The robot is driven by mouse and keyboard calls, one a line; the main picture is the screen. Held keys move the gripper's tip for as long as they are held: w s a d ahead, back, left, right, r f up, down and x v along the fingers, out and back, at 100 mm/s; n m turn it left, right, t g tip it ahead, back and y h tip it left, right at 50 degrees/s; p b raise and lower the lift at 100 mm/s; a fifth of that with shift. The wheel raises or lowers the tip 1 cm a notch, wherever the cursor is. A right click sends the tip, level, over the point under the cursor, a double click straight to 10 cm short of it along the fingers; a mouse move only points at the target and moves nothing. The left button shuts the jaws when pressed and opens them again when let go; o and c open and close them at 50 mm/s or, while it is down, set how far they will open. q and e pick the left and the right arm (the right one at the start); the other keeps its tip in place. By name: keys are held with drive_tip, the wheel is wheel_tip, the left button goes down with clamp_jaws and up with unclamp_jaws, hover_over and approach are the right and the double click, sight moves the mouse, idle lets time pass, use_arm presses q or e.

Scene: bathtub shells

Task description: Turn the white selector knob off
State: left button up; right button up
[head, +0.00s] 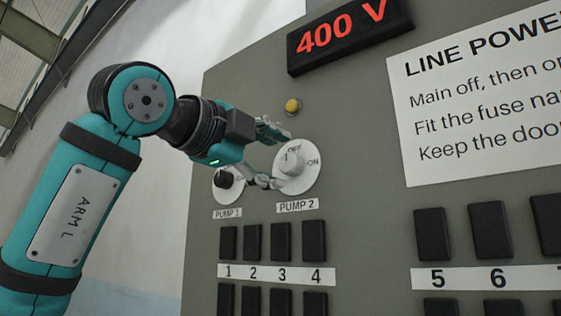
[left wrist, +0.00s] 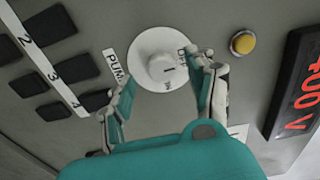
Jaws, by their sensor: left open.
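The white selector knob (head: 291,160) sits on a round white dial above the PUMP 2 label, with OFF at the top and ON at the right. It also shows in the left wrist view (left wrist: 161,68), with a short dark line on its face; I cannot tell for certain which mark it points at. My left gripper (head: 276,159) is open just in front of the dial, one finger above the knob and one below-left. In the left wrist view its fingers (left wrist: 160,78) stand apart on either side of the knob, with no clear contact. My right gripper is out of view.
A black knob (head: 224,180) on the PUMP 1 dial is close to the left, partly behind my gripper. A yellow button (head: 293,106) is just above. Black switches (head: 313,240) line the panel below. A red 400 V display (head: 346,32) is at the top.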

use_arm(q)
drive_tip(key=v, duration=0.9)
drive_tip(key=shift+s+a, duration=0.15)
drive_tip(key=shift+a, duration=0.05)
drive_tip(key=shift+d, duration=0.1)
